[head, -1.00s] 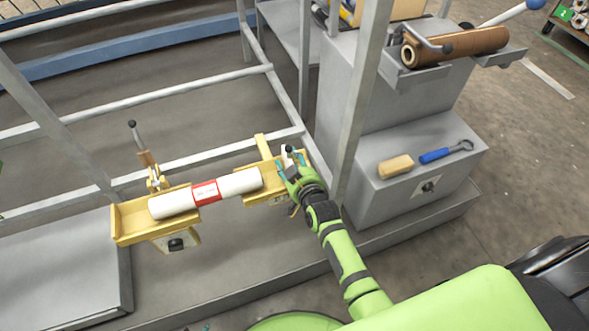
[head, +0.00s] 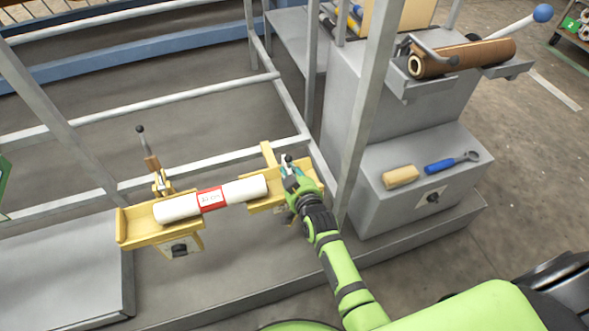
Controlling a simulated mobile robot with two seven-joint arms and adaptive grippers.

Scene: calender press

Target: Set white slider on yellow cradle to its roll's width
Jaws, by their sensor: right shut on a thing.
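The yellow cradle (head: 135,226) stands in two parts in the lower left of the head view. A white roll (head: 178,208) with a red label (head: 212,199) lies across both parts. My right gripper (head: 288,170) is at the right part of the cradle, just beyond the roll's right end, with a small gap between them. It is shut on a small piece there, which looks like the white slider; my fingers hide most of it. My left gripper is not in view.
A lever with a black knob (head: 140,129) rises behind the cradle's left part. Grey frame posts (head: 366,105) stand close to my right arm. A grey stepped cabinet (head: 420,195) at right carries a tan block (head: 401,177), a blue-handled tool (head: 440,166) and a brown roll (head: 480,55).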

